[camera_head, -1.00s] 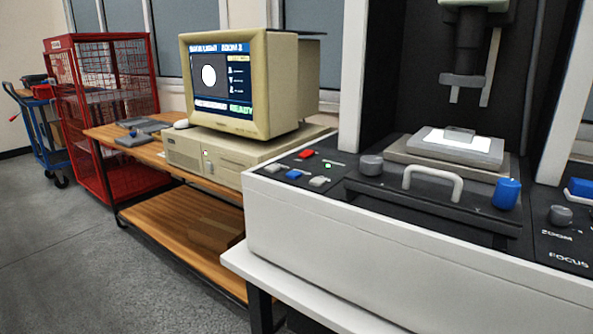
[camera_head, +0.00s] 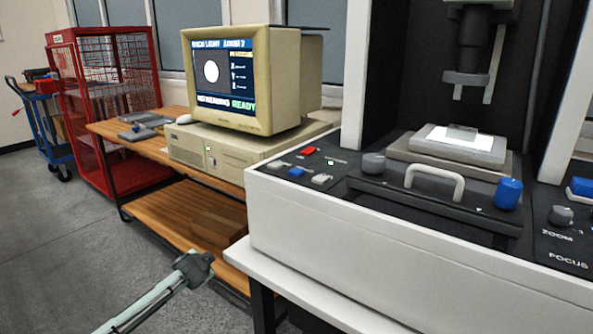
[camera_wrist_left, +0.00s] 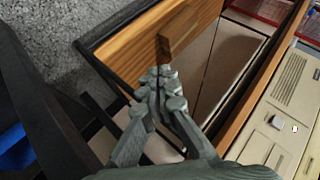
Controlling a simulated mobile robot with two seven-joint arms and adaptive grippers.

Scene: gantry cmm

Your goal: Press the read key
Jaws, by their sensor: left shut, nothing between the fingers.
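The measuring machine's left panel (camera_head: 345,176) carries a red key (camera_head: 308,151), a blue key (camera_head: 296,172) and two pale grey keys, one at the left (camera_head: 275,166) and one nearer the front (camera_head: 321,179). Their labels are too small to read, so I cannot tell which is the read key. My left gripper (camera_head: 205,259) is low in the head view, left of the machine's front and apart from the panel. In the left wrist view my left gripper (camera_wrist_left: 158,75) has its fingers together and is empty. My right gripper is not in view.
A monitor (camera_head: 246,80) on a beige computer (camera_head: 215,150) shows a white circle and "READY". The machine's white housing (camera_head: 400,255) and the wooden bench's lower shelf (camera_head: 170,215) are near my left gripper. A red cage (camera_head: 110,100) stands further left. Grey floor lies clear in front.

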